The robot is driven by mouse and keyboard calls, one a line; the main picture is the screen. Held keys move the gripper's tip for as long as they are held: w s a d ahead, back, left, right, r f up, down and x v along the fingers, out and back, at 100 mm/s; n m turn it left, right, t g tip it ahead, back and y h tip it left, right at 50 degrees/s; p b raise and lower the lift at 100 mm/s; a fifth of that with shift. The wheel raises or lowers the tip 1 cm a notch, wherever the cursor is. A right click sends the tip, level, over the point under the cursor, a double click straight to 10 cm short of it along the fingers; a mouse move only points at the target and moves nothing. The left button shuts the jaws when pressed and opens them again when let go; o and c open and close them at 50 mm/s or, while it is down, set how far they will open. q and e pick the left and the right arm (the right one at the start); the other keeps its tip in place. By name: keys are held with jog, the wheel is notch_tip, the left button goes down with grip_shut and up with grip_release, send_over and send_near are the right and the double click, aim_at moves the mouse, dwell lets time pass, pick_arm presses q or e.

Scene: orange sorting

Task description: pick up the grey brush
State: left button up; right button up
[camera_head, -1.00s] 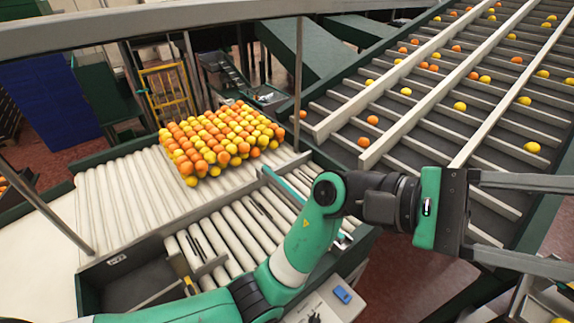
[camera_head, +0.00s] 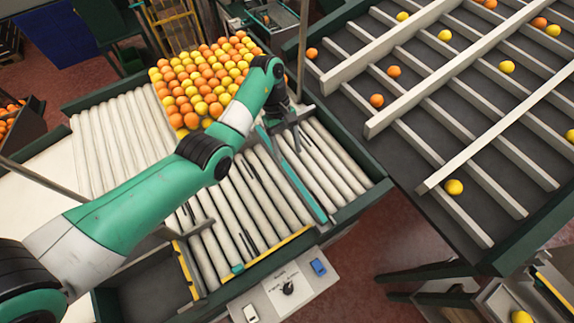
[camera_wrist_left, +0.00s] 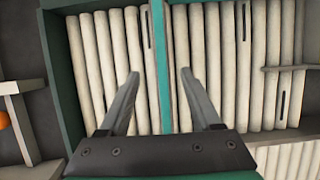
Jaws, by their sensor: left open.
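I cannot make out a grey brush for certain in either view. My left gripper (camera_head: 283,140) points down over the white roller bed (camera_head: 105,170), near a teal bar (camera_head: 297,185) that crosses it. In the left wrist view my left gripper (camera_wrist_left: 160,73) is open, with its two fingers apart and nothing between them but the view of the teal bar (camera_wrist_left: 160,45) and rollers below. The fingers appear above the rollers; contact cannot be told. My forearm hides part of the bed. My right gripper is not in view.
Many oranges and yellow fruit (camera_head: 205,85) lie packed on the rollers behind my left arm. A slatted dark conveyor (camera_head: 470,105) with scattered fruit is at the right. A control box (camera_head: 300,285) with a blue switch stands at the front. A green wall (camera_head: 350,205) edges the bed.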

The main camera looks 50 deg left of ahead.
pick_arm(q)
jog(key=b, duration=0.2)
send_over(295, 179)
jog(key=a, duration=0.3)
jog(key=f, duration=0.4)
jog(key=shift+w+d+f, duration=0.1)
jog(key=shift+d+f, duration=0.15)
jog(key=shift+f, duration=0.15)
jog(key=shift+d+f, duration=0.2)
jog(key=shift+f, duration=0.3)
jog(key=p+x, duration=0.1)
jog(key=x, duration=0.3)
jog(key=shift+d+f, duration=0.1)
jog(key=shift+f, duration=0.2)
grip_shut()
